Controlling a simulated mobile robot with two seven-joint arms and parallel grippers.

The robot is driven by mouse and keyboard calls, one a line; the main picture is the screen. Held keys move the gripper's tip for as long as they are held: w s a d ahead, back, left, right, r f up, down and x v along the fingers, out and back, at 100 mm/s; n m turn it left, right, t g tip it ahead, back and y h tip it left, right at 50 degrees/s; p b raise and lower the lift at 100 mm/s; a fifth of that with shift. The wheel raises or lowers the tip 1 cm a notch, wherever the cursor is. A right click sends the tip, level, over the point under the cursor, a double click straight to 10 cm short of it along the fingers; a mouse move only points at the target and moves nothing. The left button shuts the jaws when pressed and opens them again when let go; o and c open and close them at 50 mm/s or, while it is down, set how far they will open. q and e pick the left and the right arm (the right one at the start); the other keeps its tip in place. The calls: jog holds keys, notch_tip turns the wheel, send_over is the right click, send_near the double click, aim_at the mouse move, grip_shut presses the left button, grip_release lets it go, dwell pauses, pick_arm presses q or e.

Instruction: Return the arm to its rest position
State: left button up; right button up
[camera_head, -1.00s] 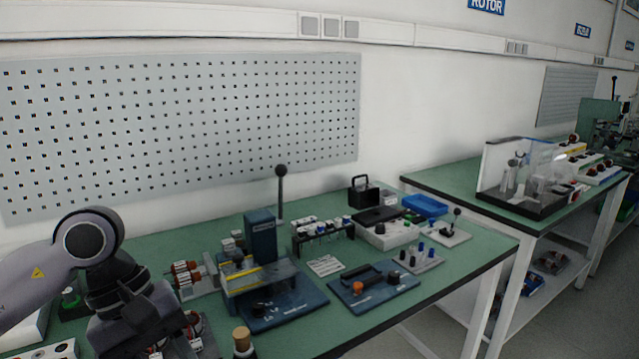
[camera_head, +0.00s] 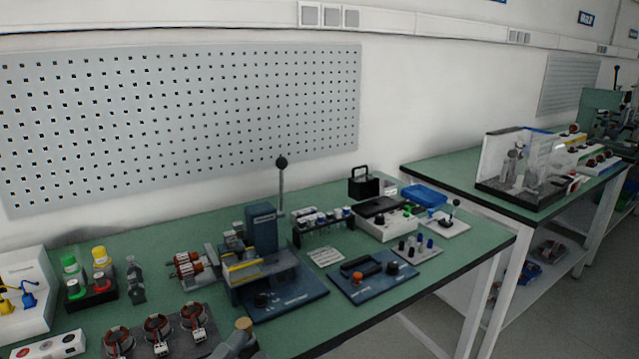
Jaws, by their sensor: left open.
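Only a small grey part of my left gripper (camera_head: 232,346) shows at the bottom edge, in front of the tan-topped upright piece (camera_head: 244,325). The rest of the left arm is out of view. The gripper is open, with nothing seen in it. Three copper-wound stators (camera_head: 157,328) stand in a row on a dark tray (camera_head: 207,323), just left of the gripper. My right gripper is not in view.
The green table (camera_head: 410,262) holds a blue lever press (camera_head: 262,235), a blue fixture with an orange knob (camera_head: 372,283) and a white box (camera_head: 25,290). Green and yellow caps (camera_head: 100,256) stand at left. A second table (camera_head: 445,172) is at right.

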pick_arm(q)
jog(key=s+a+f+n+g+y, duration=0.2)
jog(key=s+a+f+n+y, duration=0.1)
jog(key=f+n, duration=0.3)
jog(key=s+a+f+n+g+y, duration=0.2)
jog(key=s+f+n, duration=0.4)
jog(key=f, duration=0.4)
jog(key=s+a+f+n+g+y, duration=0.3)
jog(key=s+a+f+n+y, duration=0.1)
jog(key=f+n+y, duration=0.2)
notch_tip(320, 180, down, 3)
jog(key=shift+s+a+r+n+p, duration=0.25)
jog(key=shift+s+n+p, duration=0.1)
jog(key=shift+n, duration=0.25)
